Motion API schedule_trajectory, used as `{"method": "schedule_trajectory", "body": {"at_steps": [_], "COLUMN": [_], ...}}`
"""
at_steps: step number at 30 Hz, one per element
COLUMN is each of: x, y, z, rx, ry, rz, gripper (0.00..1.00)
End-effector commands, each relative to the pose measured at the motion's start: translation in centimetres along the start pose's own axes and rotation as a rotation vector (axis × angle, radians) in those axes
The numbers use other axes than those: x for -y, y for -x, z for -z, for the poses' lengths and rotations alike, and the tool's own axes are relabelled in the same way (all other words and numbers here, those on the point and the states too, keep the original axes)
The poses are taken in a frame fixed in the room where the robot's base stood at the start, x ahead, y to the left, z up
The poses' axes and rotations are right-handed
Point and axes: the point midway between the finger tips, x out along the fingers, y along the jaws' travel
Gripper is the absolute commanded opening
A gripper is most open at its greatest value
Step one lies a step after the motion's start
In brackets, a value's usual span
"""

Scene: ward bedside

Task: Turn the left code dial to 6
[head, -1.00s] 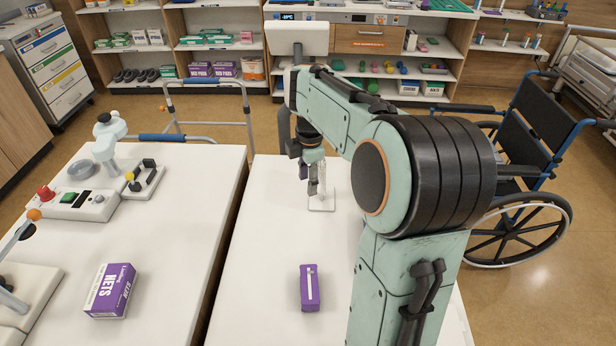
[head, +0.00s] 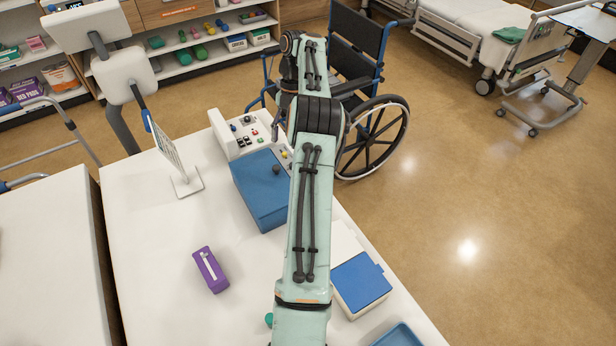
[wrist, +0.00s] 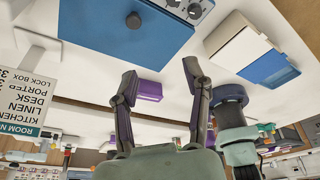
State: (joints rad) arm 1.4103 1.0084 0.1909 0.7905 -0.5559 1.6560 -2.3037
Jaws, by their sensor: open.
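A blue-topped box (head: 262,190) with a dark knob stands right of the table's middle; in the wrist view it is at the top (wrist: 125,28). Small round dials (wrist: 195,10) show on a pale strip beside it in the wrist view, cut by the top edge. Their numbers are too small to read, and I cannot tell which is the left code dial. My gripper (wrist: 160,78) is open and empty, its fingers apart, touching nothing visible. In the head view my arm hides part of the box's right side, and the gripper is not clearly visible.
A white control panel (head: 240,128) with coloured buttons stands behind the box. A purple box (head: 210,270) lies front left. A sign (head: 168,150) stands at the back left. A blue-lidded white box (head: 360,284) is at the right. A wheelchair (head: 365,110) is beyond the table.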

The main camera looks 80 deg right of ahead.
Motion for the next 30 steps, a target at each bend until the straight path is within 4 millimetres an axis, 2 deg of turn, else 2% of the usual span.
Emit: {"method": "schedule_trajectory", "body": {"at_steps": [1, 3, 6, 8, 19, 29, 30], "x": [2.3, 4.5, 5.9, 6.0, 5.8, 5.7, 5.7], "y": [-1.7, -3.5, -4.8, -5.1, -10.3, -11.0, -11.0], "z": [-1.3, -2.1, -2.3, -2.3, -1.8, -1.8, -1.8], "rx": [-0.025, -0.06, -0.086, -0.082, -0.082, -0.079, -0.079], "ry": [-0.05, -0.1, -0.132, -0.135, -0.134, -0.135, -0.135], "rz": [-0.002, -0.003, -0.009, -0.011, -0.013, -0.014, -0.014], "gripper": [0.47, 0.47, 0.47, 0.47, 0.47, 0.47, 0.41]}}
